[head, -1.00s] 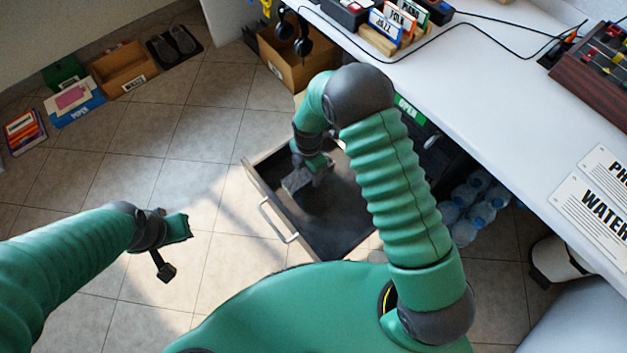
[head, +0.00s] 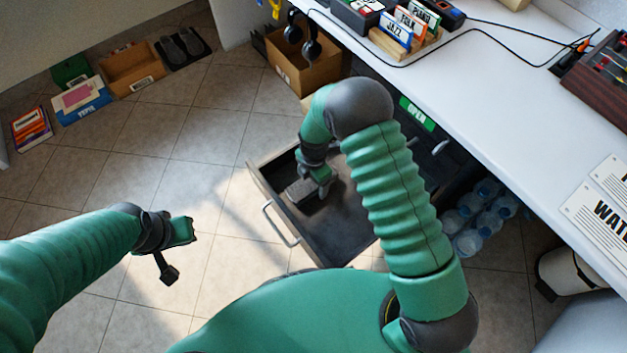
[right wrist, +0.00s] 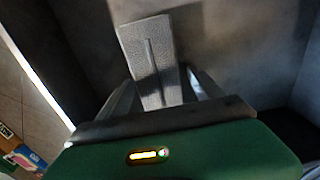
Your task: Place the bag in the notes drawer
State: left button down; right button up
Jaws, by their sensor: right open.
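The open drawer (head: 340,222) is pulled out under the desk, with a dark inside and a metal handle at its front. My right gripper (head: 318,180) is down inside the drawer. A grey, textured flat piece, seemingly the bag (head: 300,191), is at its fingertips. In the right wrist view the bag (right wrist: 150,58) has a ridge along its middle and reaches between the two spread fingers (right wrist: 160,92), over the drawer floor. I cannot tell whether it rests on the floor. My left gripper (head: 178,252) is empty, its fingers apart, over the tiles.
The white desk (head: 480,80) overhangs the drawer at the right, with label cards (head: 410,30) on it. Bottles (head: 480,215) stand under it. A cardboard box with headphones (head: 300,65) is behind the drawer. Bins (head: 132,70) line the far wall.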

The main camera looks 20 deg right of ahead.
notch_tip(320, 180, up, 12)
jog(key=p, duration=0.5)
jog(key=s+d+r+m+t, duration=0.1)
jog(key=s+d+r+m, duration=0.1)
jog(key=s+r+m, duration=0.5)
jog(key=s+d+r+m+t, duration=0.1)
jog(key=s+d+r+m, duration=0.2)
jog(key=m, duration=1.2)
jog(key=s+r, duration=0.3)
jog(key=s, duration=0.2)
jog(key=shift+r+t, duration=0.3)
jog(key=shift+r, duration=0.1)
